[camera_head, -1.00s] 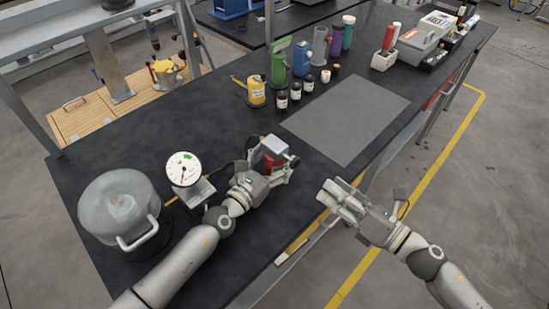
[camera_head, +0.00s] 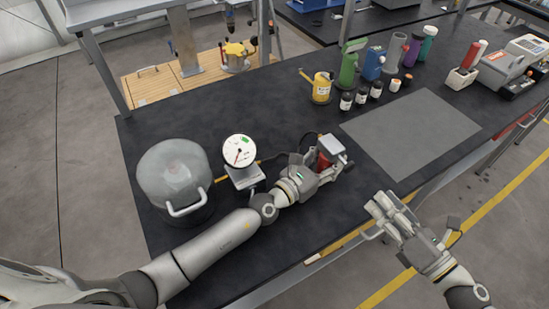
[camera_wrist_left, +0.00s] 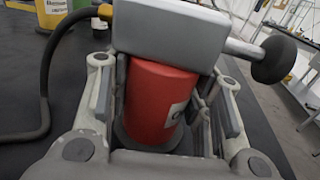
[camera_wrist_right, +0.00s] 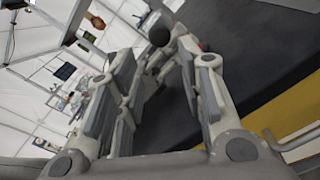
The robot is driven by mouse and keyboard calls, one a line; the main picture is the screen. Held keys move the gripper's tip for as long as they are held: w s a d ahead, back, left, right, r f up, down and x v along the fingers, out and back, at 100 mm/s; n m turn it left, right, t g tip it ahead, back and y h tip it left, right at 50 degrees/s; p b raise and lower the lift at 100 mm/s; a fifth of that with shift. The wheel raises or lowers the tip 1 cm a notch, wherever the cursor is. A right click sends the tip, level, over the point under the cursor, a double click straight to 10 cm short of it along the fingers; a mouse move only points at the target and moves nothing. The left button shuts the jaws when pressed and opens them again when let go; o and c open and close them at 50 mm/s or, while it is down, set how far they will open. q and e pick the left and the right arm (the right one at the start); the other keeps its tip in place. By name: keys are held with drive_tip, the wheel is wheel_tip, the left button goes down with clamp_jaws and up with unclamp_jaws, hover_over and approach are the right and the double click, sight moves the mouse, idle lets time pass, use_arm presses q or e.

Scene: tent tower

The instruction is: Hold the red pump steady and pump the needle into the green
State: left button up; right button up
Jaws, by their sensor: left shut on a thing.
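The red pump (camera_head: 324,160) stands on the dark bench with a grey block on top. My left gripper (camera_head: 326,168) is shut around its red body, which fills the space between the fingers in the left wrist view (camera_wrist_left: 158,103). A lever with a dark knob (camera_wrist_left: 272,60) sticks out of the block to the right there. The white dial gauge (camera_head: 239,150) has its green zone (camera_head: 245,141) at the upper right; its red needle points down, outside the green. My right gripper (camera_head: 390,212) is open and empty, off the bench's front edge, apart from the pump.
A cloudy domed vessel with a handle (camera_head: 174,172) stands left of the gauge. A yellow oil can (camera_head: 322,88) and several small dark bottles stand behind the pump. A grey mat (camera_head: 410,130) lies clear on the right. A dark hose runs beside the pump.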

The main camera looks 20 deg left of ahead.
idle(0.4)
clamp_jaws()
drive_tip(key=shift+s+d+r+n+g+h, duration=0.4)
drive_tip(key=shift+s+d+n, duration=0.25)
drive_tip(key=shift+n, duration=0.6)
drive_tip(key=shift+s+d+r+n+g+h, duration=0.35)
drive_tip(key=shift+s+d+n+g+h, duration=0.2)
drive_tip(key=shift+n, duration=0.75)
drive_tip(key=shift+s+d+r+n+g+h, duration=0.35)
drive_tip(key=shift+s+d+n, duration=0.3)
drive_tip(key=shift+n, duration=0.6)
drive_tip(key=shift+w, duration=0.1)
